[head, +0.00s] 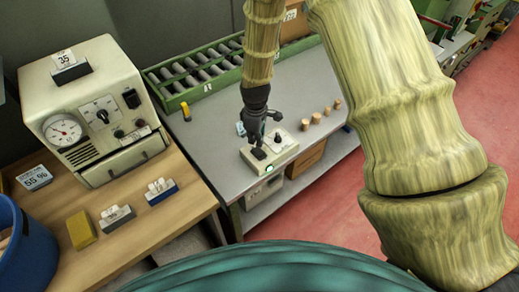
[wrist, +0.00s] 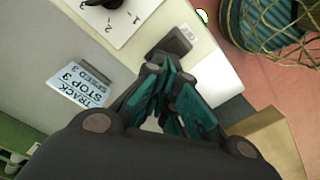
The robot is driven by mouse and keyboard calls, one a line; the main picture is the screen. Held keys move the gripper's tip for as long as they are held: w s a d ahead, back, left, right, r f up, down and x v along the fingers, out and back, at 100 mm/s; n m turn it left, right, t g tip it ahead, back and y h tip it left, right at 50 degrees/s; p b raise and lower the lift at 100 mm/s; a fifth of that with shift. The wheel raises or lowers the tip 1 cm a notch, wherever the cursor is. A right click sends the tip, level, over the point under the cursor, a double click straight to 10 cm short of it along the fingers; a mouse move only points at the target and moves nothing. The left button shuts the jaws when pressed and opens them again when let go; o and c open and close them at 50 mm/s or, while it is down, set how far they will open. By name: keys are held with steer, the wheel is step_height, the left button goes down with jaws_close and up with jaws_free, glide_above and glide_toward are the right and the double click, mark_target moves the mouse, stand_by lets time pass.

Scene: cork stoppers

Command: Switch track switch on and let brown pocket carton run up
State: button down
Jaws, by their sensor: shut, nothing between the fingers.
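A cream control box (head: 285,147) stands on the grey table, with a knob (head: 277,138), a dark switch (head: 259,154) and a bright green lamp (head: 269,169). The switch (wrist: 174,40) and knob (wrist: 118,4) also show in the wrist view. My gripper (head: 261,143) points down over the box, close to the switch; its fingers (wrist: 162,68) are shut and empty. Whether they touch the switch I cannot tell. A brown carton (head: 296,25) stands at the far end of the green roller track (head: 185,92), partly hidden by my arm.
Several cork stoppers (head: 316,117) stand right of the control box. A label card (wrist: 78,87) reads TRACK STOP 3, SPEED 3. Another carton (head: 306,158) sits below the table. A cream meter unit (head: 95,105) and blue bin (head: 28,255) stand at left.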

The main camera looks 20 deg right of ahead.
mark_target(256, 149)
steer(key=shift+r+p, duration=1.2)
steer(key=shift+r, duration=0.8)
